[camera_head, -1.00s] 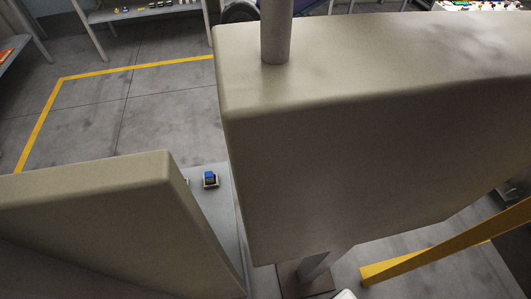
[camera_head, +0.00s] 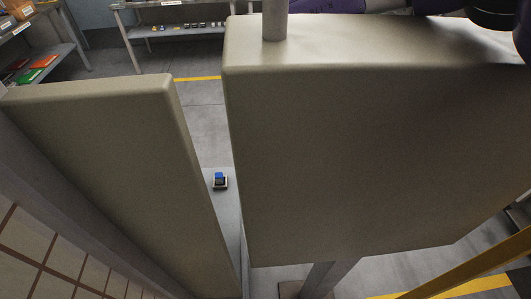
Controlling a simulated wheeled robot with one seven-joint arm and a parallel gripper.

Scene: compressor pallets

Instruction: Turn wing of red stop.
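I see no red stop and no wing of one in this view. Two large beige box-like bodies fill most of the picture and hide what lies behind them. My gripper is not in view. A small device with a blue top (camera_head: 220,181) sits on a grey surface in the narrow gap between the two beige bodies.
The right beige body (camera_head: 370,160) has a grey post (camera_head: 275,20) on top. The left beige body (camera_head: 110,170) stands close beside it. Yellow bars (camera_head: 480,262) cross the lower right. Shelves with small parts (camera_head: 190,30) stand at the back. Tiled surface lies lower left.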

